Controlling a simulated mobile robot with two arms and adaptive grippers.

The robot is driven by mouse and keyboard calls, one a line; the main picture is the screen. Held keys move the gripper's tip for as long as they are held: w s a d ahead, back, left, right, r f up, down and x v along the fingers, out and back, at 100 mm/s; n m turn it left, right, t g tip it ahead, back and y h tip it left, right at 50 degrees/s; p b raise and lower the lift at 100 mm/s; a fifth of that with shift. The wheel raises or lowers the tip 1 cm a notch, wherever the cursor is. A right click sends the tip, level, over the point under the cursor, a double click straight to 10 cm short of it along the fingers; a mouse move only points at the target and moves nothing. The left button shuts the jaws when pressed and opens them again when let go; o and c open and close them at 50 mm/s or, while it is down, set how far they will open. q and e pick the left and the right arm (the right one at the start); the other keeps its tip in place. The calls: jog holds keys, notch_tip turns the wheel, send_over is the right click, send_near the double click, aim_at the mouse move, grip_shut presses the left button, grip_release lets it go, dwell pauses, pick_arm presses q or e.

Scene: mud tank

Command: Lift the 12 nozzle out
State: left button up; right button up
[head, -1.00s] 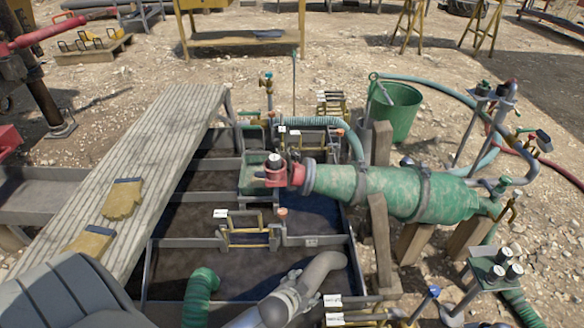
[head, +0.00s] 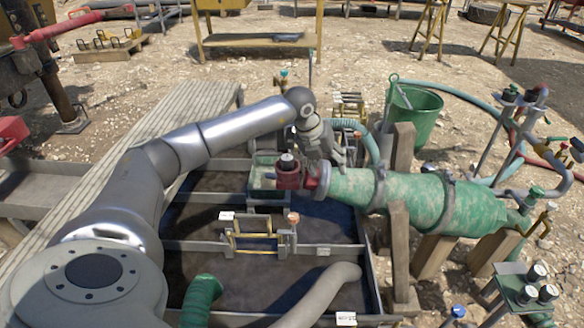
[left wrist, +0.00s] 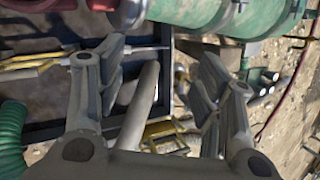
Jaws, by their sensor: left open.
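No readable 12 shows, so I cannot tell which piece is the 12 nozzle. Several dark, round, pale-topped pieces (head: 533,272) stand in a green holder (head: 510,290) at the lower right of the head view; similar pieces show at the right of the left wrist view (left wrist: 265,78). Another dark, pale-topped piece (head: 287,161) sits on the red fitting (head: 288,179) at the narrow end of the green cone (head: 405,197). My left gripper (head: 331,157) is above that narrow end, fingers pointing down; its fingers (left wrist: 162,62) are apart and empty in the left wrist view. My right gripper is out of view.
The mud tank (head: 275,245) with dividing walls lies below. A grey pipe (head: 322,297) and green hose (head: 200,300) enter it. Wooden posts (head: 400,245) stand under the cone. A green bucket (head: 418,115) is behind. A plank walkway (head: 190,110) is at left.

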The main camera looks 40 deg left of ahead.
pick_arm(q)
jog(key=s+a+r+n+g+y, duration=0.15)
jog(key=a+r+y, duration=0.25)
jog(key=a, duration=0.8)
jog(key=b, duration=0.1)
send_over(287, 158)
jog(key=s+d, duration=0.1)
jog(key=shift+n, duration=0.35)
jog(key=f, duration=0.5)
jog(key=shift+s+d, duration=0.2)
jog(key=b+x, duration=0.1)
jog(key=x, duration=0.4)
jog(key=shift+a, duration=0.1)
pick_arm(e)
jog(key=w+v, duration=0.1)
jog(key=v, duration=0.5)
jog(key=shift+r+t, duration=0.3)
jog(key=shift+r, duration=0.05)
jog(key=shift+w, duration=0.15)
pick_arm(q)
jog(key=c, duration=1.1)
jog(key=shift+r+t, duration=0.15)
jog(key=shift+t, duration=0.1)
